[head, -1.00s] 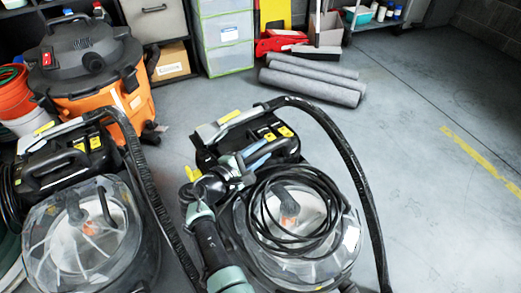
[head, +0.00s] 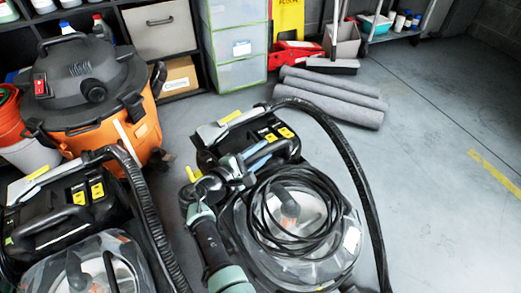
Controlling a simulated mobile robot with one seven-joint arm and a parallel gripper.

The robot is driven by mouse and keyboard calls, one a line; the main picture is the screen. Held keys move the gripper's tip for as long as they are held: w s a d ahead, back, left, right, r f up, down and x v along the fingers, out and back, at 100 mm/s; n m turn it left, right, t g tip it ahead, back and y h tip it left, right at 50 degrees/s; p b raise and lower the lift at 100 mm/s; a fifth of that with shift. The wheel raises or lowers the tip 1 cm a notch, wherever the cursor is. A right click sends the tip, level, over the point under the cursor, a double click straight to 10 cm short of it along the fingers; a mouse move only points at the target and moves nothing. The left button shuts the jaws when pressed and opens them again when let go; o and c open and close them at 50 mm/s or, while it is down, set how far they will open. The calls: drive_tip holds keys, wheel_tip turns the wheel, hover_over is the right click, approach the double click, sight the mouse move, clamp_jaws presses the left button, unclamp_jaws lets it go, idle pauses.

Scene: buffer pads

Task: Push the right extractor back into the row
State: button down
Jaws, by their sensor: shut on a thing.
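The right extractor (head: 325,250) stands upright in the middle of the head view. It has a clear round tank, a black top with yellow labels, and a coiled black cable and a hose. My gripper (head: 243,168) is shut at its black carry handle, just in front of the labelled top; the fingertips are partly hidden. The left extractor (head: 45,213), of the same kind, stands at the lower left, nearer to me, with its tank cut off by the frame edge. Floor shows between the two machines.
An orange and black shop vacuum (head: 92,100) stands behind the left extractor. Grey rolled mats (head: 330,97) lie on the floor behind and right of the right extractor. Drawers (head: 235,45) and shelves line the back. The floor on the right is clear.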

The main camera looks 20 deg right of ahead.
drive_tip(key=shift+w+a+r, duration=0.1)
drive_tip(key=shift+w+r, duration=0.05)
drive_tip(key=shift+w, duration=0.1)
drive_tip(key=c, duration=0.6)
unclamp_jaws()
drive_tip(key=p+v, duration=0.6)
drive_tip(key=v, duration=0.7)
